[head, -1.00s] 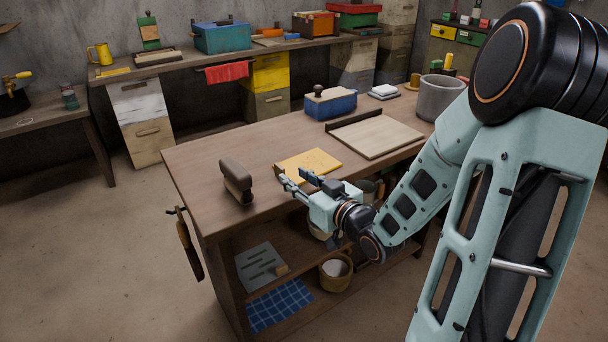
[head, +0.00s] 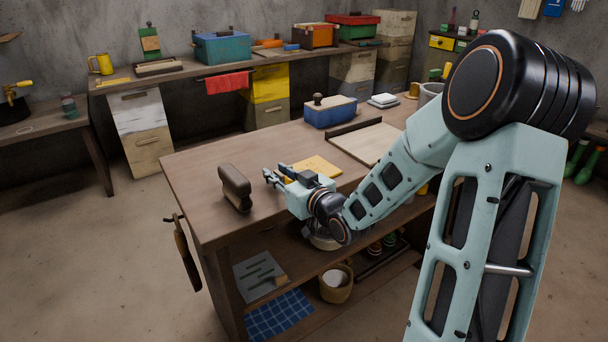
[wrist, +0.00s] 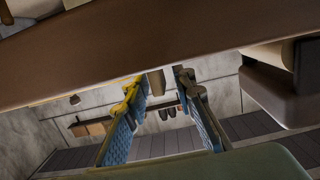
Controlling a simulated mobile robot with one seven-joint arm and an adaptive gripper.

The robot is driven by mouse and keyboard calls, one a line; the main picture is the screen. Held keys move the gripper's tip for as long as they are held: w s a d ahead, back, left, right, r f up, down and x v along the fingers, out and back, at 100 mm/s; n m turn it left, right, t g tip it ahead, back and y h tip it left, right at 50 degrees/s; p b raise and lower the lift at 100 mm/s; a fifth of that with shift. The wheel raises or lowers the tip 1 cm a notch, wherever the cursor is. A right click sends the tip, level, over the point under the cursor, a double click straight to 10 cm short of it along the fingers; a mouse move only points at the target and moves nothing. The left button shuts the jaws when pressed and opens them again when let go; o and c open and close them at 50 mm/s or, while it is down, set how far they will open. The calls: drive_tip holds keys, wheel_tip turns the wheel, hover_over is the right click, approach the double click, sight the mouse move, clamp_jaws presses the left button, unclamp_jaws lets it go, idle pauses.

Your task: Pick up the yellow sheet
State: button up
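The yellow sheet (head: 320,165) lies flat on the workbench top (head: 215,158), near its front edge. My gripper (head: 276,171) is at the front edge of the bench, with its fingers pointing left and lying in front of the sheet's left part. My gripper's body hides the sheet's near side. In the wrist view, the two blue-padded fingers (wrist: 158,84) are spread with a gap between them and nothing clearly held. A strip of yellow shows along the left finger there; I cannot tell whether it touches the sheet.
A brown block-shaped tool (head: 235,187) stands on the bench left of my gripper. A pale board (head: 368,143) lies right of the sheet, with a blue box (head: 330,112) behind.

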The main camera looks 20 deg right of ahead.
clamp_jaws()
drive_tip(key=shift+r, duration=0.2)
